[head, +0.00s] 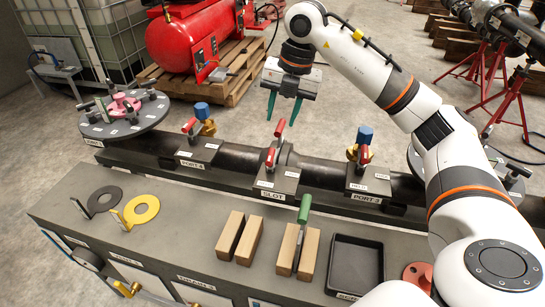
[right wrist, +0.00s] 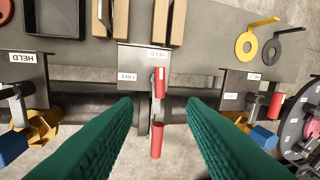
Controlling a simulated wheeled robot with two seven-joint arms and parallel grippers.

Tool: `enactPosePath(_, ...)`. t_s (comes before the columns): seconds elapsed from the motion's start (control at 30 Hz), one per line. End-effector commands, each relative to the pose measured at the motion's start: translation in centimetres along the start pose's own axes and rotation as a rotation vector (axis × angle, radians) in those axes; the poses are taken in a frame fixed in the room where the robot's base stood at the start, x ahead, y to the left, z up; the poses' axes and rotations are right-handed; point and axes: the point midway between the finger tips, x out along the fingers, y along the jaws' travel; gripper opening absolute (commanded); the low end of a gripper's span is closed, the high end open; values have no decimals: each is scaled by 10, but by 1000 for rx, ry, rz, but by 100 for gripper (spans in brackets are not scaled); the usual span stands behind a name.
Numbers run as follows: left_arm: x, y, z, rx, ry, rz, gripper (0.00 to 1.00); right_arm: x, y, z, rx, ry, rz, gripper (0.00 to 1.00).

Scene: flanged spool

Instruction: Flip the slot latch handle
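The slot latch sits on the dark pipe behind the plate labelled SLOT (head: 272,195). Its red handle parts (head: 270,157) and (head: 280,128) stand up from the pipe; in the right wrist view a red handle (right wrist: 156,140) lies between my fingers, lower in the picture, with another red part (right wrist: 161,78) above it. My right gripper (head: 284,112) has green fingers spread apart. It is empty and hovers above and behind the latch, apart from it. My left gripper is not in view.
Similar red handles with blue-topped brass valves stand at PORT 4 (head: 192,164) and PORT 3 (head: 367,199). The front bench holds wooden blocks (head: 229,236), a green-handled tool (head: 304,208), a black tray (head: 356,262) and a yellow ring tool (head: 141,210).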

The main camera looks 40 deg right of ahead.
Motion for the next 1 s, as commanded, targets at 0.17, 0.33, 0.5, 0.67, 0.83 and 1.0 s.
enactPosePath(0.17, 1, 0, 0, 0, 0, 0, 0, 32, 1, 0, 1, -3, 5, 38)
enactPosePath(0.33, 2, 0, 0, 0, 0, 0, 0, 67, 1, 0, 0, -4, 5, 38)
enactPosePath(0.5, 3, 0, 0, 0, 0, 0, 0, 94, 0, 0, 0, -3, 3, 38)
enactPosePath(0.67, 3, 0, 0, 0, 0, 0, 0, 109, 0, 0, 0, -1, 2, 38)
enactPosePath(0.83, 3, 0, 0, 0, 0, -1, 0, 113, 0, 0, 0, 0, 1, 38)
enactPosePath(1.0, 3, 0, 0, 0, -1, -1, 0, 112, 0, 0, 0, 0, 1, 38)
